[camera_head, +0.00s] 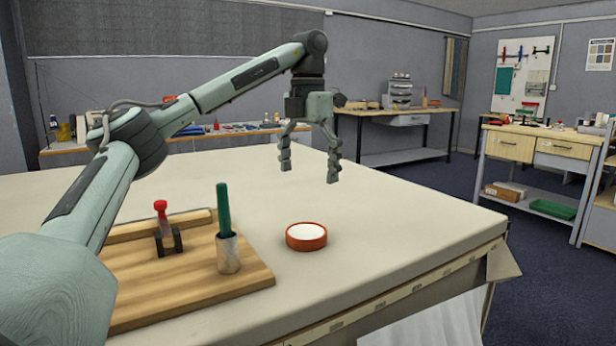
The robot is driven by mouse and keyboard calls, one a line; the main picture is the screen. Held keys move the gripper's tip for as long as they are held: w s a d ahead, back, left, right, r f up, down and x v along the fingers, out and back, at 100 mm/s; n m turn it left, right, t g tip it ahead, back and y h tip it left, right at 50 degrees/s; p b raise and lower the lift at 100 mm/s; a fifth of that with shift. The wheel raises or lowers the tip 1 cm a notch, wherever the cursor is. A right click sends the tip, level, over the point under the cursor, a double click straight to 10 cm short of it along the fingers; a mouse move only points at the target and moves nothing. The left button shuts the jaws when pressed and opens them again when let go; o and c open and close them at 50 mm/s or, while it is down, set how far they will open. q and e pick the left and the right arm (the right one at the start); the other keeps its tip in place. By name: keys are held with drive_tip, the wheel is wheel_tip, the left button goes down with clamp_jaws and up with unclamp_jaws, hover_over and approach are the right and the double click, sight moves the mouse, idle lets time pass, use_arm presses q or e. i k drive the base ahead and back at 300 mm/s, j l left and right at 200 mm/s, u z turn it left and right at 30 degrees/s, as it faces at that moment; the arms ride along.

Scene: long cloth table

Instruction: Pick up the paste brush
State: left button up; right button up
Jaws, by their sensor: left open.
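My left gripper (309,172) is open and empty, fingers pointing down, in the air above the cloth table (400,222). A green-handled tool (223,208) stands upright in a small grey-brown cup (228,254) on a wooden board (200,284), left of and nearer than the gripper. A red-handled tool (161,212) stands in a small dark holder (168,242) on the same board. I cannot tell for sure which is the paste brush; their lower ends are hidden. A round orange dish with white content (306,236) sits right of the board. My right gripper is not in view.
My left arm hides the board's left part. The table is bare behind and right of the dish, and its edge runs along the right. Workbenches with tools stand farther back, beyond the table.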

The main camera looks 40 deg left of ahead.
sight(222, 199)
drive_tip(key=u, duration=1.75)
